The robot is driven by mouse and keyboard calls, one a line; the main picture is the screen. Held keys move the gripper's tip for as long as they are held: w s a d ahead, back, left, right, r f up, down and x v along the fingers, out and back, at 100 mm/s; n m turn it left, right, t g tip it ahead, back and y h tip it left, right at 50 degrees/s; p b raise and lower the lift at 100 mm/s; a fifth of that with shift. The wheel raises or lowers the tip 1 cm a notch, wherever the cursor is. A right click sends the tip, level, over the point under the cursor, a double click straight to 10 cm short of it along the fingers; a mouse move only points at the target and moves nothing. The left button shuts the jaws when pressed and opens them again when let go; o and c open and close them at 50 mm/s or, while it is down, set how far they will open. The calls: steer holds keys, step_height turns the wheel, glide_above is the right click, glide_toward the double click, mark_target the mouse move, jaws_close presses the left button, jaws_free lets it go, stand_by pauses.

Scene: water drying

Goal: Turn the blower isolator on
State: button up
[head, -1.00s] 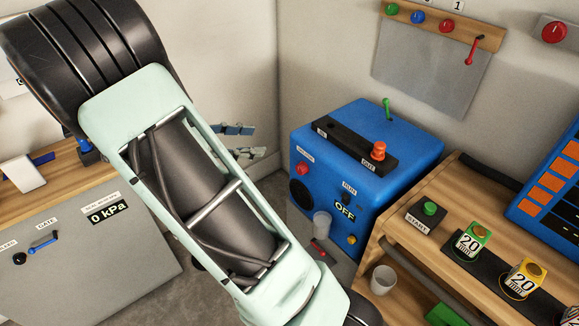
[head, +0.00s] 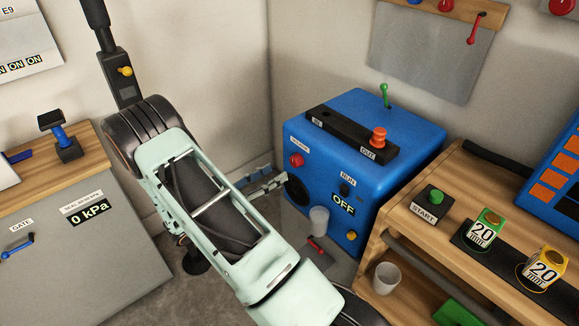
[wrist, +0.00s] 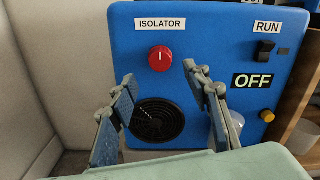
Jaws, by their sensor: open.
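The blower is a blue box (head: 335,125) in the back corner, and its front face (wrist: 215,75) fills much of the wrist view. The isolator is a round red knob (wrist: 160,59) with a pale upright mark, under an ISOLATOR label (wrist: 160,23). It also shows in the head view (head: 297,160) at the upper left of the front face. My gripper (wrist: 158,72) is open and empty, its two fingers either side of and slightly below the knob in the wrist view. In the head view, my gripper (head: 258,182) is just left of the box. Contact cannot be told.
A RUN switch (wrist: 264,48), an OFF display (wrist: 252,80), a yellow knob (wrist: 267,115) and a round black grille (wrist: 157,119) share the front face. A pale cup (head: 319,220) stands before the box. A wooden bench (head: 455,205) is at the right.

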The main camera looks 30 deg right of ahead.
mark_target(293, 163)
steer(key=d, duration=0.4)
steer(key=w+d, duration=0.1)
steer(key=d, duration=0.1)
steer(key=shift+d, duration=0.3)
steer(key=c, duration=1.2)
steer(key=shift+o, duration=0.2)
